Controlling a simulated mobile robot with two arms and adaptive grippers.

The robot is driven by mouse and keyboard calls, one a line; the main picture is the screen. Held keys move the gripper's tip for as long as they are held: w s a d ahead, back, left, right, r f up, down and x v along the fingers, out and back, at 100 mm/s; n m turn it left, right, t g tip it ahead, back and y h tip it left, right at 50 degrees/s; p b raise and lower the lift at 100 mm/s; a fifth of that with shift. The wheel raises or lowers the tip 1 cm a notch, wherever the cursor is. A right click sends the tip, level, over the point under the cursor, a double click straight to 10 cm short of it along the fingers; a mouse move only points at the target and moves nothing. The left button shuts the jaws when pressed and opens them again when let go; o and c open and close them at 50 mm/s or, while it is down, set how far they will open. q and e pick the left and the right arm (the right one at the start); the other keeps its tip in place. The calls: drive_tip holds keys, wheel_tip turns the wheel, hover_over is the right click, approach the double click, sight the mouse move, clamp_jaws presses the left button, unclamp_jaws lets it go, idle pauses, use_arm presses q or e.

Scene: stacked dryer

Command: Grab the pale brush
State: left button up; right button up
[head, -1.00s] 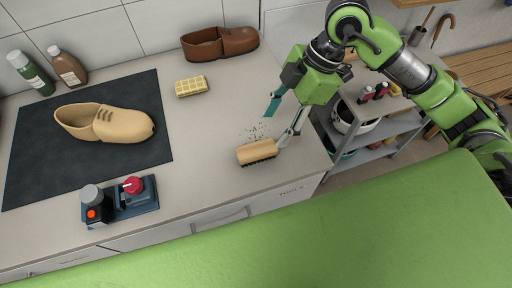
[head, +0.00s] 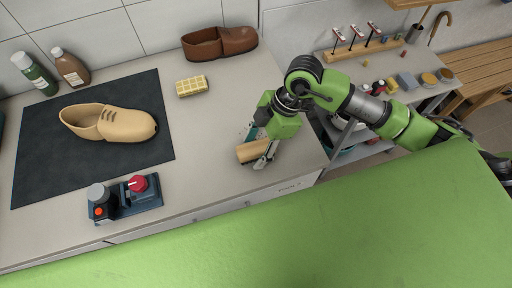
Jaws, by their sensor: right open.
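The pale brush (head: 251,151), a tan block with dark bristles under it, lies on the grey counter near its right end. My right gripper (head: 257,146) is open and points down right at the brush. One grey finger is on the near right side of the brush, and the other, teal finger is mostly hidden behind the gripper body and the brush. I cannot tell whether the fingers touch it. My left gripper is not in view.
A tan shoe (head: 112,122) stands on a dark mat (head: 45,165) at left. A yellow sponge (head: 192,86) and brown shoe (head: 219,43) lie farther back. A small blue device with knobs (head: 131,195) is near the front edge. A shelf unit (head: 432,93) stands at right.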

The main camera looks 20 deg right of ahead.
drive_tip(key=shift+f, duration=0.25)
idle(0.4)
drive_tip(key=c, duration=1.2)
